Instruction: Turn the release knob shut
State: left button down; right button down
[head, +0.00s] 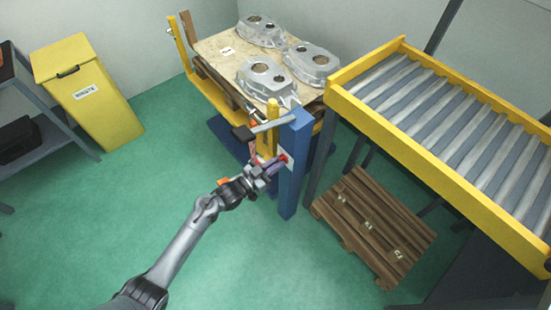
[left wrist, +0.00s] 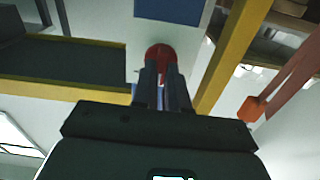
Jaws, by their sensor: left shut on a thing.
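The red release knob (head: 283,158) is on a pale plate on the side of the blue post (head: 292,186). In the left wrist view the red knob (left wrist: 160,52) shows between and just beyond my fingertips. My left gripper (head: 274,167) reaches the knob from the left and is shut on it. In the left wrist view the two dark fingers of my left gripper (left wrist: 161,75) lie close together on the knob. The knob's far side and its exact angle are hidden. My right gripper is in neither view.
Castings (head: 266,76) rest on a board on the pallet stand behind the post. A roller conveyor (head: 390,128) with yellow rails stands at the right. A wooden pallet (head: 372,228) lies below it. A yellow bin (head: 88,92) stands at the left. The green floor between is clear.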

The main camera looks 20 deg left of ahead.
pick_arm(q)
jog(key=shift+a+f+n+p, duration=0.1)
jog(key=shift+n+p, duration=1.1)
jog(key=shift+n, duration=1.1)
jog(key=shift+a+n+p, duration=0.1)
jog(key=shift+n+p, duration=1.1)
jog(key=shift+n, duration=1.1)
jog(key=c, duration=1.2)
grip_release()
jog(key=shift+w+d, duration=0.1)
jog(key=shift+o, duration=0.2)
